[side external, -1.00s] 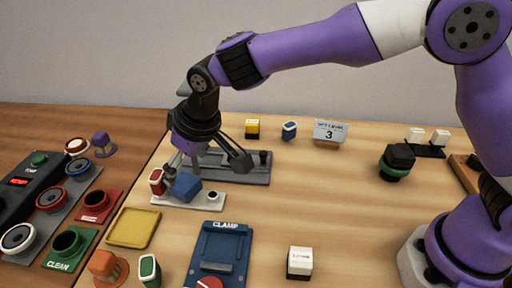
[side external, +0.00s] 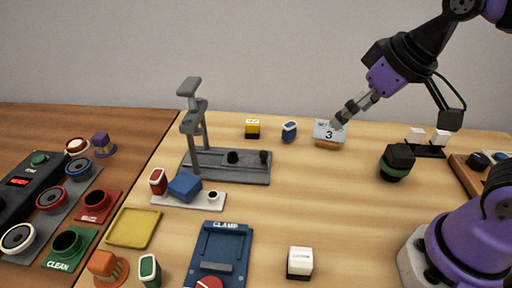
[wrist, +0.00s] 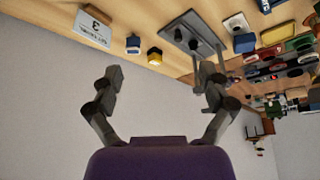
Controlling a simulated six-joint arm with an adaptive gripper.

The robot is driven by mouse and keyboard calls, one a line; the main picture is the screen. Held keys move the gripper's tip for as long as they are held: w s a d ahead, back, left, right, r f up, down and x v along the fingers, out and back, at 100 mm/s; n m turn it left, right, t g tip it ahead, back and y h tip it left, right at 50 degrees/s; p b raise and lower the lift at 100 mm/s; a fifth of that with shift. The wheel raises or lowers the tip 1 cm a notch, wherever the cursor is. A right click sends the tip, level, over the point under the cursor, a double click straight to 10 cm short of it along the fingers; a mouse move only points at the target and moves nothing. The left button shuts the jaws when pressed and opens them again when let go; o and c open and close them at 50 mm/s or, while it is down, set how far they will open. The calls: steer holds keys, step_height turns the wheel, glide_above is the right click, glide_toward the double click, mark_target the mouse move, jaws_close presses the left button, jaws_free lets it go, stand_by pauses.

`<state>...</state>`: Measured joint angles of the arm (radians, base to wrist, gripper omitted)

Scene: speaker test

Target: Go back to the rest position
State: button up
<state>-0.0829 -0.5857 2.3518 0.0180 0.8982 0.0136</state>
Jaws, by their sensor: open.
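My gripper (side external: 395,118) is raised at the upper right of the side external view, above the table and away from the grey stand. Its fingers are spread wide and tilt down. In the wrist view, my gripper (wrist: 158,78) has a clear gap between its fingers and nothing in it. The wrist camera looks across the table edge toward the wall, with the table at the top of the picture.
The grey stand (side external: 228,176) with its upright post is behind the white plate (side external: 206,203), which bears a blue block (side external: 185,186). One finger overlaps the number sign (side external: 328,132) in view. A black-and-green piece (side external: 396,164) is on the table. The wooden middle is clear.

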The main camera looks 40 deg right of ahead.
steer(key=s, duration=0.1)
steer(key=s+d+f, duration=0.1)
steer(key=s, duration=0.1)
steer(key=shift+d+f+m, duration=0.25)
steer(key=shift+d+m, duration=0.05)
